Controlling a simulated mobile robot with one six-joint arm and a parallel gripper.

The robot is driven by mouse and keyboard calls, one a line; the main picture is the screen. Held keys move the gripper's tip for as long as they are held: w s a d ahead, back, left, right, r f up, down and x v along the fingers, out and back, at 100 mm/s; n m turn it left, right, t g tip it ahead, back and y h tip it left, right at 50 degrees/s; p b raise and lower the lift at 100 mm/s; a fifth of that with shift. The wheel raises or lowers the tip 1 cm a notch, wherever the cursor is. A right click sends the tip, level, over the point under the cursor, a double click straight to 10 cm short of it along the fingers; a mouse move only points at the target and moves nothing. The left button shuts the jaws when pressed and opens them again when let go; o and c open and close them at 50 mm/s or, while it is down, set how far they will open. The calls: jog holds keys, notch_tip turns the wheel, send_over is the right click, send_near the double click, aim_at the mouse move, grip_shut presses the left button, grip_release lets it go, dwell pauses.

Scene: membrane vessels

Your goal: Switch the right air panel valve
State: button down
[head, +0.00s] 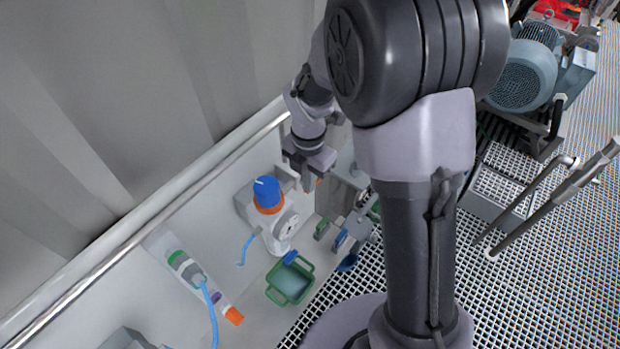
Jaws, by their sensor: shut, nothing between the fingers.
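My gripper (306,182) hangs from my arm near the wall panel, just above and right of a blue-capped device with an orange ring (267,193). Its fingers are small in this view and hold nothing that I can see. I cannot tell which part is the right air panel valve; my arm may hide some of the panel.
A green square-framed container (290,282) is below the device. A tube with green and orange ends (190,272) lies along the wall at left. A metal rail (150,208) runs above the panel. A motor (525,75) and open grating floor (560,250) are at right.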

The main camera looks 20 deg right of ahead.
jog(key=shift+s+a+f, duration=0.15)
jog(key=shift+s+a, duration=0.05)
jog(key=shift+a, duration=0.05)
jog(key=shift+s+a+f, duration=0.25)
jog(key=shift+a+f, duration=0.05)
jog(key=shift+f, duration=0.35)
jog(key=shift+s+a+f, duration=0.2)
jog(key=shift+a+f, duration=0.1)
jog(key=shift+f, duration=0.3)
dwell(1.2)
